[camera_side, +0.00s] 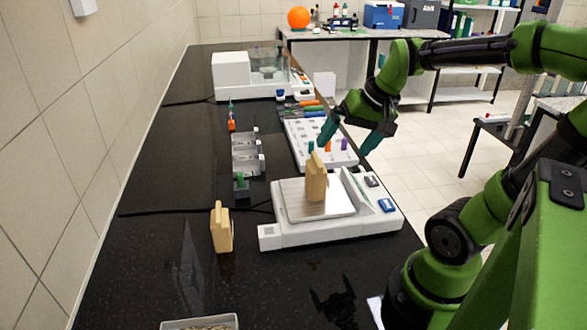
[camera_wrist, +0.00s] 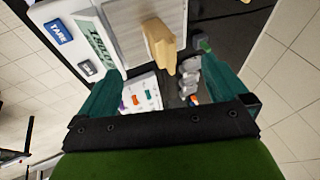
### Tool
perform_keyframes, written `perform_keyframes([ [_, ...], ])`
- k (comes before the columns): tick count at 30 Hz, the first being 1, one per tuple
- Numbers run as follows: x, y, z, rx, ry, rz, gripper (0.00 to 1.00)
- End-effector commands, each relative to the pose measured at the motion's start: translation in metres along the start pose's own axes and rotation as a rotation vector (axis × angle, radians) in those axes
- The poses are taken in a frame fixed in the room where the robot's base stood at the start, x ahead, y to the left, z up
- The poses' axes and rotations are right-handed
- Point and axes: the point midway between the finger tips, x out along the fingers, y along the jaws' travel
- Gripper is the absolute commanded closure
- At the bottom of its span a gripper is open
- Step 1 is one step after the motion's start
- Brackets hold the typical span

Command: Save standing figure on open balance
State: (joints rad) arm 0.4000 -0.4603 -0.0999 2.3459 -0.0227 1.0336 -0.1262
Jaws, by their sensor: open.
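The open balance (camera_side: 335,229) is white and stands at the near right of the black bench. A wooden block (camera_side: 316,180) stands upright on its metal pan (camera_side: 292,203); it also shows in the wrist view (camera_wrist: 158,44). The balance panel has a green display (camera_wrist: 93,40) whose figure I cannot read. A blue key (camera_wrist: 58,31) marked TARE also shows in the side view (camera_side: 387,205). A smaller grey key (camera_wrist: 88,70) shows too, its label unreadable. My gripper (camera_side: 344,148) is open and empty, with teal fingers, above and beyond the balance, touching nothing.
A second wooden block (camera_side: 221,228) stands left of the balance. Beyond the balance lie a white tray (camera_side: 298,150) with coloured pieces and a row of grey bins (camera_side: 246,150). An enclosed balance (camera_side: 232,75) stands at the far end. The bench's near left is mostly clear.

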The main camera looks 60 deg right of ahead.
Motion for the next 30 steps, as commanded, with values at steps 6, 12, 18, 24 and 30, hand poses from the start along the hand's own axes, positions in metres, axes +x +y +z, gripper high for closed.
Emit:
perform_keyframes([
  [6, -0.010, -0.068, 0.071, -0.286, 0.080, -0.154, 0.00],
  [12, -0.019, -0.085, 0.092, -0.389, 0.080, -0.211, 0.00],
  [18, -0.019, -0.085, 0.093, -0.391, 0.078, -0.212, 0.00],
  [24, -0.019, -0.085, 0.092, -0.390, 0.077, -0.211, 0.26],
  [30, -0.019, -0.085, 0.092, -0.390, 0.077, -0.211, 0.57],
])
